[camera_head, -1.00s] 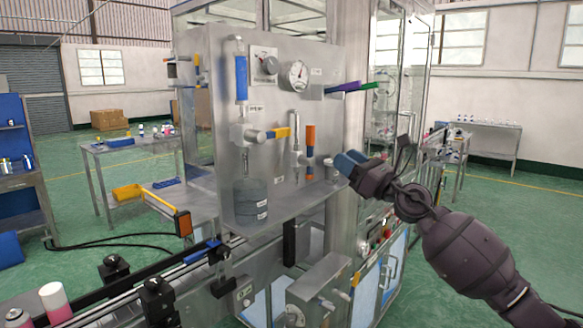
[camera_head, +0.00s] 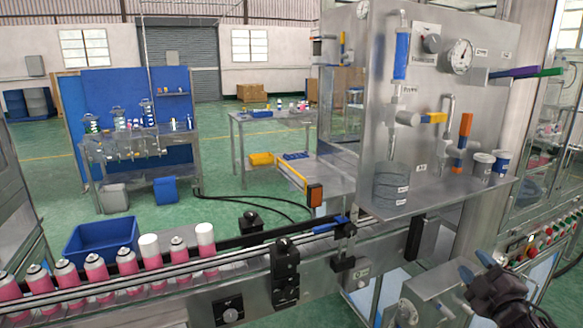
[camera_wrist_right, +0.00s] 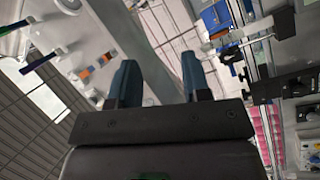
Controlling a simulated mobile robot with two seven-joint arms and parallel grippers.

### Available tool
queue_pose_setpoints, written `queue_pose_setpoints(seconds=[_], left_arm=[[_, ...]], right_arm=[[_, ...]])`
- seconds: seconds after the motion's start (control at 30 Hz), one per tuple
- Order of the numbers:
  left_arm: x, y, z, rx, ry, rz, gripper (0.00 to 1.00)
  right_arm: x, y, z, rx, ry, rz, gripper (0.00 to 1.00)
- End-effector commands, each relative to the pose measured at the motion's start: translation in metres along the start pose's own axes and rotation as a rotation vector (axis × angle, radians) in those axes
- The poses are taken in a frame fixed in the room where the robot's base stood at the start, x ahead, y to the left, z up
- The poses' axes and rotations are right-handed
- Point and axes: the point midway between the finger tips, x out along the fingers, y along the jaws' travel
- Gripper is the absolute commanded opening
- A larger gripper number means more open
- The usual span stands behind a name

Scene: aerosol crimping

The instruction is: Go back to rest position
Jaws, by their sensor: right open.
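My right gripper (camera_head: 482,274) is at the lower right of the head view, in front of the machine's lower cabinet. In the right wrist view its two blue-grey fingers (camera_wrist_right: 158,82) stand apart with nothing between them. The steel machine panel (camera_head: 440,75) with gauge, knobs and coloured valve levers rises behind and above it. The gripper touches nothing that I can see. My left gripper shows in neither view.
A conveyor (camera_head: 190,282) runs along the front with several pink cans (camera_head: 97,270) at left. A blue bin (camera_head: 100,238) stands behind it. A control strip with buttons (camera_head: 545,240) is right of the gripper. Open green floor (camera_head: 215,215) lies beyond the conveyor.

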Motion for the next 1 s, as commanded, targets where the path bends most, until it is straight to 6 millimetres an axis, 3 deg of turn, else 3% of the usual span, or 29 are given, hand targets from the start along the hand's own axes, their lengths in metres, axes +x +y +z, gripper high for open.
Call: queue_pose_setpoints(seconds=[0.03,0.2,0.4,0.5,0.6,0.73,1.0], left_arm=[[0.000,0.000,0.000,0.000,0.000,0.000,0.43],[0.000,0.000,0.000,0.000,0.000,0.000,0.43],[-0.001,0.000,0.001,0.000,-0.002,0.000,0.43],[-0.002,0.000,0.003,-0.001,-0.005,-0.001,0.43],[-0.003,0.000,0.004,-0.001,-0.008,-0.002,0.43],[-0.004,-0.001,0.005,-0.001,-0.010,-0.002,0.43],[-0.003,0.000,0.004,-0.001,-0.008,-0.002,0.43]], right_arm=[[-0.016,-0.031,0.005,0.113,-0.041,-0.052,0.44],[-0.073,-0.119,0.009,0.448,-0.177,-0.200,0.44],[-0.154,-0.211,-0.005,0.768,-0.345,-0.341,0.44],[-0.197,-0.246,-0.016,0.880,-0.421,-0.385,0.44],[-0.232,-0.268,-0.023,0.937,-0.486,-0.407,0.44],[-0.260,-0.282,-0.022,0.967,-0.544,-0.417,0.44],[-0.271,-0.285,-0.018,0.964,-0.566,-0.423,0.44]])
